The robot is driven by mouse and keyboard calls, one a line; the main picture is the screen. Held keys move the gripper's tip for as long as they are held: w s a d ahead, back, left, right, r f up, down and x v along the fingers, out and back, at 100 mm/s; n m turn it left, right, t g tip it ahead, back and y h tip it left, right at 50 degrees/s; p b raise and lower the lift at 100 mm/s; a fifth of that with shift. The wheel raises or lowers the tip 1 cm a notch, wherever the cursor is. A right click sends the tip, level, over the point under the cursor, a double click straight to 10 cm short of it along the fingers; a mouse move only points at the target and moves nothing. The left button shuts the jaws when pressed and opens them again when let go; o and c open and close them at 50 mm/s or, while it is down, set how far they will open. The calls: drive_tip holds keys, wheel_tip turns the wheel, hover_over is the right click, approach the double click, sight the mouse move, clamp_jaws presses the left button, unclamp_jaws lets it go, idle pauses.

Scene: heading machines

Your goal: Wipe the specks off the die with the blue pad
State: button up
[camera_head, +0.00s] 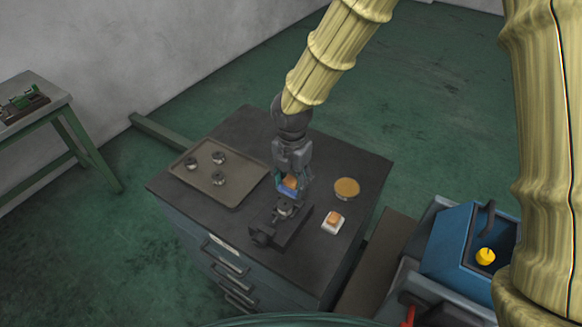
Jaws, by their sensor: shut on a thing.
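My gripper (290,178) points down over the dark cabinet top and is shut on the blue pad (287,193), which has an orange upper part between the fingers. The pad is just above or at a small dark vise (264,235). A round metal die (285,210) sits in the vise, partly hidden by the pad and gripper. I cannot tell whether the pad touches the die. Specks on the die are too small to see.
A tray (238,203) with several round metal parts (219,179) lies to the left. A round tan-topped container (346,188) and a white block with an orange top (333,222) stand to the right. A blue machine (450,250) stands beyond the cabinet's right side.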

drive_tip(key=shift+r+p, duration=0.8)
drive_tip(key=shift+r, duration=0.5)
drive_tip(key=shift+f, duration=0.15)
